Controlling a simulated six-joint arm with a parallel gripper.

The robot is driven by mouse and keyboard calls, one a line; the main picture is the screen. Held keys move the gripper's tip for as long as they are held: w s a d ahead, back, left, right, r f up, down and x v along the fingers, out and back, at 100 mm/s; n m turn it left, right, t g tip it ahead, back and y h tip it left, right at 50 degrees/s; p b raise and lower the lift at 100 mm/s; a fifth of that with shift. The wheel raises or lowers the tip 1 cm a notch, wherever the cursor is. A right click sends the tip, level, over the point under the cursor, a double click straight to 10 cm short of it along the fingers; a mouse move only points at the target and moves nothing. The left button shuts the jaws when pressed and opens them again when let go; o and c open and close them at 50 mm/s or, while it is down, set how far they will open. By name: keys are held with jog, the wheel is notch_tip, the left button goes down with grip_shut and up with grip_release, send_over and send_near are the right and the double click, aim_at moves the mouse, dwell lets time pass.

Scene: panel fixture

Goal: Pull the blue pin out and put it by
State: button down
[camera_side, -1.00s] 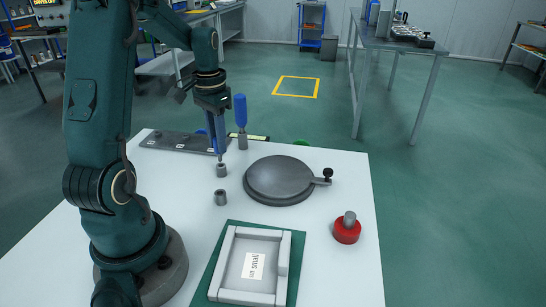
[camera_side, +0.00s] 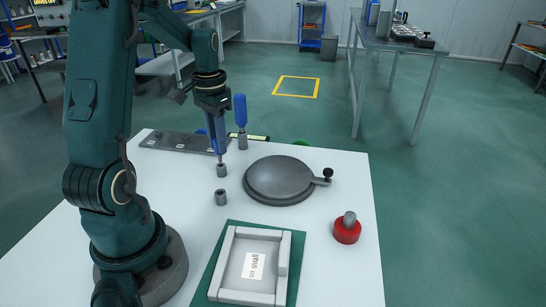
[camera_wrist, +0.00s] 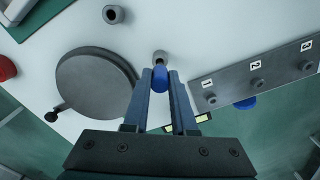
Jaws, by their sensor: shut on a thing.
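The blue pin (camera_wrist: 160,78) shows as a rounded blue end between my fingertips in the wrist view. My gripper (camera_side: 219,152) points straight down and is shut on it; the gripper also shows in the wrist view (camera_wrist: 161,76). A grey collar (camera_side: 221,170) stands on the white table directly below the fingertips; it shows just beyond the pin in the wrist view (camera_wrist: 160,57). The fingers hide much of the pin, and I cannot tell how far it sits in the collar. A second grey collar (camera_side: 220,198) stands nearer the side camera, with nothing seen in it.
A tall blue handle (camera_side: 240,110) stands in a grey holder (camera_side: 242,142) close behind my gripper. A numbered grey plate (camera_wrist: 258,78) lies beside it. A round grey lid (camera_side: 280,180), a red base with a grey peg (camera_side: 346,232) and a framed tray (camera_side: 228,262) occupy the table.

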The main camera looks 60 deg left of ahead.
jog(key=shift+f, duration=1.75)
jog(key=c, duration=0.6)
grip_release()
jog(key=shift+c, duration=0.2)
